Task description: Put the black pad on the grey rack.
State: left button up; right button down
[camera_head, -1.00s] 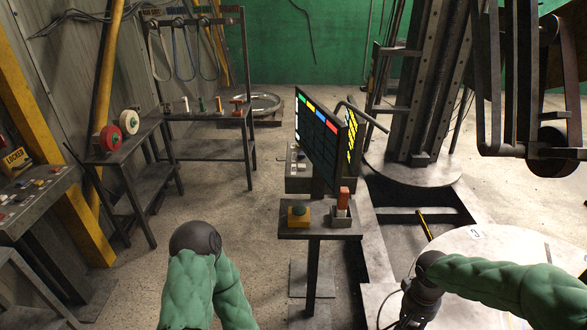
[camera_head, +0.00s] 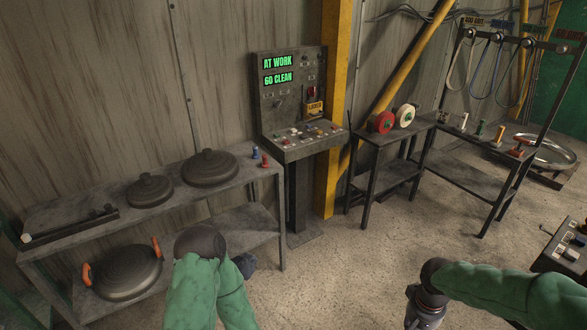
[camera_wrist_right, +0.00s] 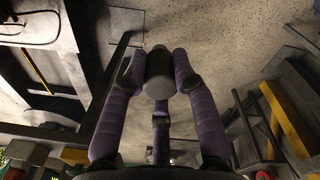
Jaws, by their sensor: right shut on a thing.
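My right gripper (camera_wrist_right: 159,68) shows in the right wrist view with its purple fingers closed around a dark grey-black rounded piece, which looks like the black pad (camera_wrist_right: 158,82). The floor lies beyond it. In the head view my right arm comes in at the lower right, and its fingers and the held piece are not clear there. A grey metal rack (camera_head: 398,137) with a lower shelf stands right of the control panel; a red wheel and a white wheel sit on its top.
A shelf table (camera_head: 232,181) on the left bears dark lids, with an orange-handled pot (camera_head: 128,272) below. A rack with hanging straps (camera_head: 472,148) stands at the right. The floor in the middle is clear.

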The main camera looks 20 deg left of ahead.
aim_at(67, 209)
jog(key=j+u, duration=0.15)
jog(key=u, duration=0.3)
jog(key=i+j+u, duration=0.1)
jog(key=u, duration=0.35)
jog(key=i+j+u, duration=0.1)
jog(key=u, duration=0.35)
jog(key=i+u, duration=0.15)
jog(key=u, duration=0.35)
jog(key=i+u, duration=0.5)
jog(key=i+l+u, duration=0.15)
jog(key=i+u, duration=0.3)
jog(key=i+l+u, duration=0.3)
jog(key=u, duration=0.2)
jog(key=i+l, duration=0.7)
